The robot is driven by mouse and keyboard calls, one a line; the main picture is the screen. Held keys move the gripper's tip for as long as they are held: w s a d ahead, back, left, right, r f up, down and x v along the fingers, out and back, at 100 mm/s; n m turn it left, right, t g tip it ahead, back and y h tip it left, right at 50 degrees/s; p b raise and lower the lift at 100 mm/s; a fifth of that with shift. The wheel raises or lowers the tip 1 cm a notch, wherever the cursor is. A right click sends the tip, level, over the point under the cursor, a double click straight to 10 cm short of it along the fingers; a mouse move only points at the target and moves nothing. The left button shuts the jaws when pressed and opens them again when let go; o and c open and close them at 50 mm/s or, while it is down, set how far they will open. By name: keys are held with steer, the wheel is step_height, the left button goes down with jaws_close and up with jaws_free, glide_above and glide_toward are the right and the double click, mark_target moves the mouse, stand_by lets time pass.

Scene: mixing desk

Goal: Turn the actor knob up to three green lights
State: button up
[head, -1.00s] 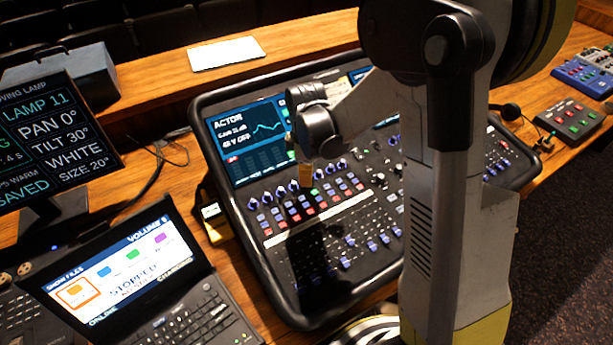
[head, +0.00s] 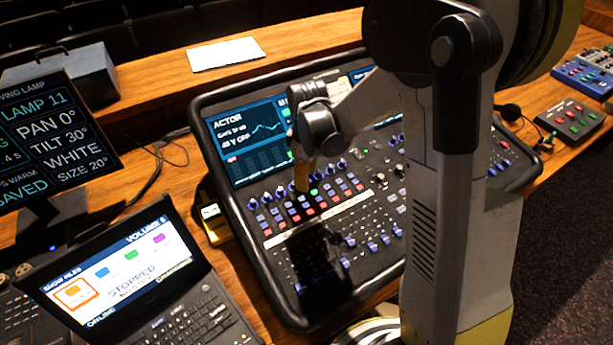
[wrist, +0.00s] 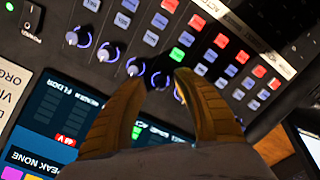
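The mixing desk (head: 355,290) has a screen (head: 228,153) headed ACTOR, with a row of small knobs below it. My gripper (head: 301,186) points down at this row, its yellow fingers low over the panel. A neighbouring knob (wrist: 132,70) is close to the left finger. The knob labels are not readable. A small green patch (wrist: 137,131) shows on the screen between the fingers; the rest there is hidden.
Coloured buttons (wrist: 177,54) and other knobs (wrist: 104,53) crowd the fingers. A laptop (head: 140,275) and a lamp monitor (head: 55,145) stand left of the desk. A small yellow device (head: 215,226) sits by its left edge.

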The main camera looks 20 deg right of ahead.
step_height(320, 180, up, 12)
steer(key=shift+s, duration=0.25)
stand_by(0.4)
steer(key=f+n+p, duration=0.2)
steer(key=f+n, duration=0.1)
steer(key=f, duration=0.1)
steer(key=f+n+p, duration=0.2)
steer(key=f+n, duration=0.1)
steer(key=f, duration=0.1)
steer(key=f+n+p, duration=0.2)
steer(key=f+n, duration=0.1)
steer(key=f, duration=0.1)
steer(key=shift+w, duration=0.2)
jaws_close()
